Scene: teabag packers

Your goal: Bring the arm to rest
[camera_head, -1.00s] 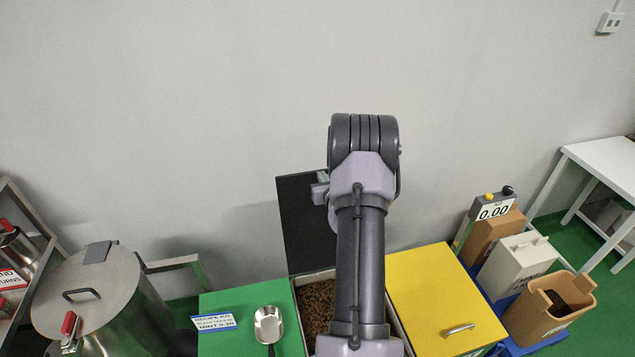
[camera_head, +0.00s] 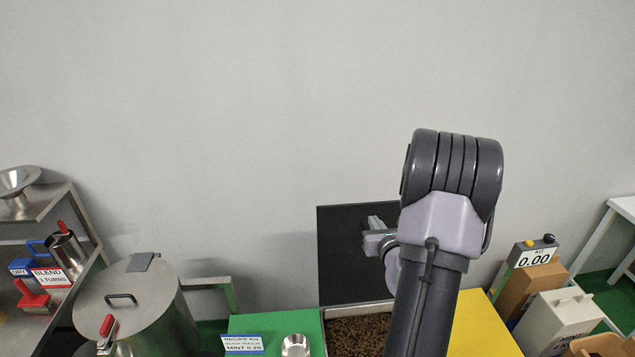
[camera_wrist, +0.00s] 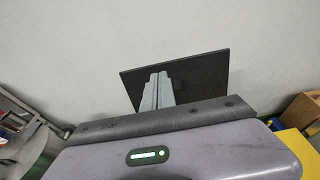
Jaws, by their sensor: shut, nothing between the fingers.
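My arm (camera_head: 440,220) rises from the lower right of the head view and bends at a dark grey joint. My gripper (camera_head: 374,222) sticks out to the left of that joint, in front of the black raised lid (camera_head: 342,270). In the wrist view my gripper (camera_wrist: 158,76) shows two grey fingers together, with nothing between them. The same black panel (camera_wrist: 200,78) stands behind them. The gripper looks clear of the lid, though the gap is hard to judge.
Below are an open bin of brown loose material (camera_head: 355,335), a green lid (camera_head: 270,323) with a metal scoop (camera_head: 295,345), and a yellow lid (camera_head: 485,330). A steel drum (camera_head: 130,300) and shelf (camera_head: 45,205) stand left; a scale display (camera_head: 535,257) stands right. The wall above is bare.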

